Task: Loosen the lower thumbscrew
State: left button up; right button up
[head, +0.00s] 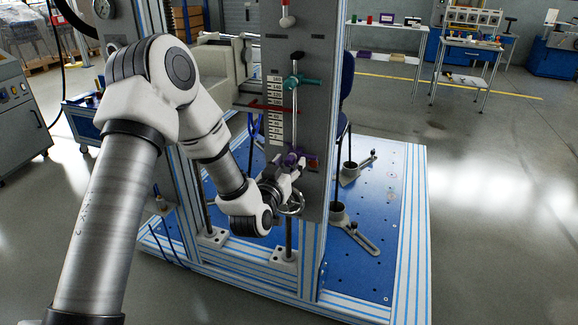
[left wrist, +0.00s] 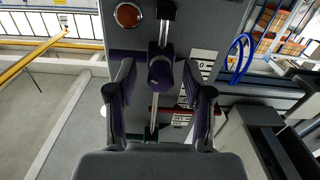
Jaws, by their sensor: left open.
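The lower thumbscrew (head: 291,158) is purple and sits low on the vertical rod of the grey panel (head: 312,120). It also shows in the left wrist view (left wrist: 160,70), centred between my fingers. My left gripper (head: 296,167) is in front of it. In the left wrist view my left gripper (left wrist: 160,90) is open, with one finger on each side of the purple knob and visible gaps. An upper teal thumbscrew (head: 297,82) sits higher on the same rod. My right gripper is not in view.
A red bar (head: 270,108) sticks out beside the number scale (head: 275,115) on the panel. A round red-orange button (left wrist: 127,14) lies close to the purple knob. Aluminium posts and a blue base plate (head: 375,200) surround the panel. Open floor lies to the right.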

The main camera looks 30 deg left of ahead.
pick_arm(q)
jog(key=shift+w, duration=0.15)
jog(key=shift+a, duration=0.1)
jog(key=shift+c, duration=0.3)
grip_shut()
